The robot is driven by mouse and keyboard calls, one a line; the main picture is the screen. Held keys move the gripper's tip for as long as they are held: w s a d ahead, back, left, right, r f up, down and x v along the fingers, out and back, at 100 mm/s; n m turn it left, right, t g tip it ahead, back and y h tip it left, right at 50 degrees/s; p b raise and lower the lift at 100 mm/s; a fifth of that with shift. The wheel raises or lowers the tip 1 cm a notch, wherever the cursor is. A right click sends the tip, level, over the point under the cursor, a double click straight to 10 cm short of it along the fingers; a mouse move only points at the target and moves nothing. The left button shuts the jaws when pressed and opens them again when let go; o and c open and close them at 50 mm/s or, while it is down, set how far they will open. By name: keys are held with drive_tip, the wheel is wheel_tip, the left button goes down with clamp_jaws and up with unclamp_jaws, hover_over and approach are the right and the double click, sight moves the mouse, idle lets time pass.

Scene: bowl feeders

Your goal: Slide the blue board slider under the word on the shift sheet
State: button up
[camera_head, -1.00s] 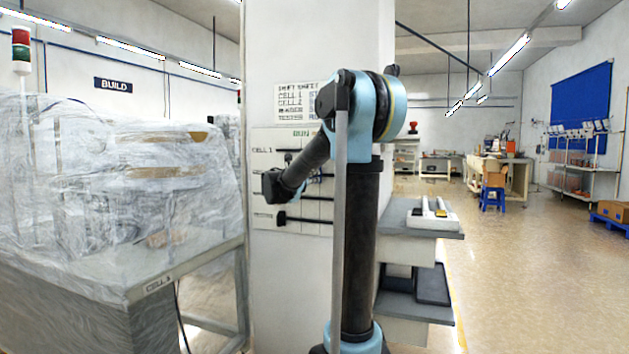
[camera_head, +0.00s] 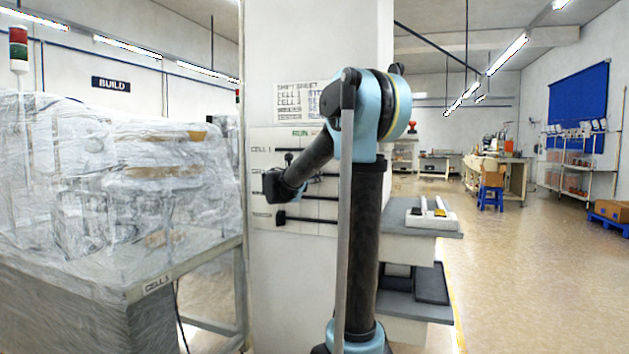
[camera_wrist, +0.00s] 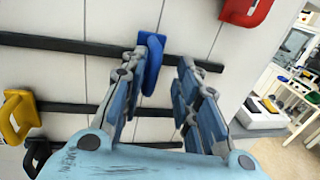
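The blue board slider (camera_wrist: 153,64) sits on the upper dark rail (camera_wrist: 60,43) in the wrist view. My gripper (camera_wrist: 164,62) is open, with one finger on each side of the blue slider. The slider is much closer to the left finger; I cannot tell whether they touch. In the head view my arm covers part of the board (camera_head: 263,137), and my fingers and the blue slider cannot be made out. The shift sheet (camera_head: 293,101) hangs above the board on the pillar; its right side is partly behind my arm. Its lettering is blurred.
In the wrist view a yellow slider (camera_wrist: 20,113) and a black slider (camera_wrist: 37,152) are at the left, and a red slider (camera_wrist: 246,10) at the top right. A shelf unit (camera_head: 430,224) stands right of the pillar, and a plastic-wrapped machine (camera_head: 120,190) at the left.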

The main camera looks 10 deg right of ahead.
drive_tip(key=v, duration=1.2)
drive_tip(key=s+d+f+m+g+y, duration=0.1)
drive_tip(key=s+d+f+m+g, duration=0.2)
drive_tip(key=s+d+f+m, duration=0.25)
drive_tip(key=s+d+f+m+g+y, duration=0.2)
drive_tip(key=s+f+m, duration=0.2)
drive_tip(key=s+f, duration=0.35)
drive_tip(key=s+d+f+m+g+y, duration=0.1)
drive_tip(key=s+d+f+m+g, duration=0.2)
drive_tip(key=s+d+f+m, duration=0.25)
drive_tip(key=s+a+f+m+g+y, duration=0.1)
drive_tip(key=s+a+f+m+y, duration=0.3)
drive_tip(key=s+f, duration=0.5)
drive_tip(key=s+a+f+m+g+y, duration=0.2)
drive_tip(key=s+a+f+m+y, duration=0.2)
drive_tip(key=s, duration=0.7)
wheel_tip(320, 180, down, 5)
drive_tip(key=a+m, duration=0.2)
drive_tip(key=m, duration=0.2)
drive_tip(key=shift+w+r, duration=0.1)
